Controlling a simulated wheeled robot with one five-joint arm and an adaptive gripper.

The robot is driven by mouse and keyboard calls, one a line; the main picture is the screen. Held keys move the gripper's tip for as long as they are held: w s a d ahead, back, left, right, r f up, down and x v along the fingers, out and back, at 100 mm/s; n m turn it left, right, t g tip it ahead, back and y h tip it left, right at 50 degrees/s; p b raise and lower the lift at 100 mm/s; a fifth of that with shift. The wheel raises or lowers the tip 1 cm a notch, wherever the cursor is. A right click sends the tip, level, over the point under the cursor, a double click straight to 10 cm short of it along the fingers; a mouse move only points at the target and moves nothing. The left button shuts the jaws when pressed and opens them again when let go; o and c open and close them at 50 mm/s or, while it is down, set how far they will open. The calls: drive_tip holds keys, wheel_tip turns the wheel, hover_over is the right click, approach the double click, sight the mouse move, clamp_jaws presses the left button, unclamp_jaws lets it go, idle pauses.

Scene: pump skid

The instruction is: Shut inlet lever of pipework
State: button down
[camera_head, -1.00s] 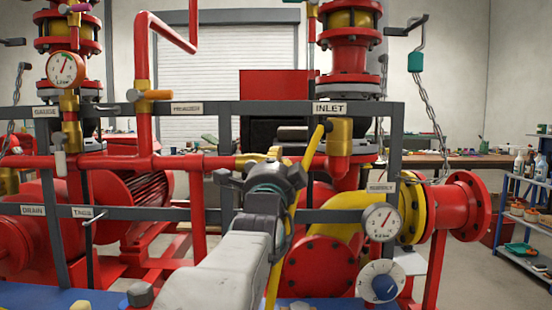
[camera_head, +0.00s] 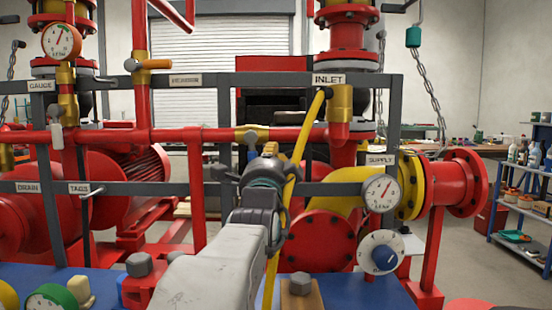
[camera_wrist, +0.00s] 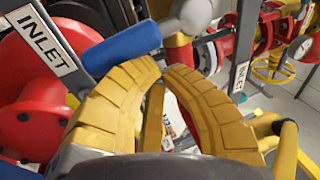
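The inlet valve (camera_head: 341,103) is a brass body just under the INLET label (camera_head: 329,79). A long yellow lever (camera_head: 313,120) runs from its dark pivot down and toward me. My gripper (camera_head: 272,150) is left of and below the valve, close to the lever; whether they touch cannot be told. In the wrist view, the two yellow curved fingers of my gripper (camera_wrist: 163,72) bend in until their tips nearly meet, with nothing clearly held. The INLET label (camera_wrist: 46,45) shows at left there. A blue bar (camera_wrist: 122,47) lies just beyond the fingers.
A dark grey frame (camera_head: 210,187) crosses in front of red pipes. A supply gauge (camera_head: 381,193) and a blue-centred dial (camera_head: 381,252) stand at right. An orange-handled valve (camera_head: 152,64) is at upper left. A blue bench surface with fittings lies below.

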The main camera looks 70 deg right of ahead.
drive_tip(key=b+v, duration=0.6)
drive_tip(key=v, duration=0.3)
drive_tip(key=shift+w+f, duration=0.2)
drive_tip(key=shift+w, duration=0.05)
idle(0.4)
idle(0.5)
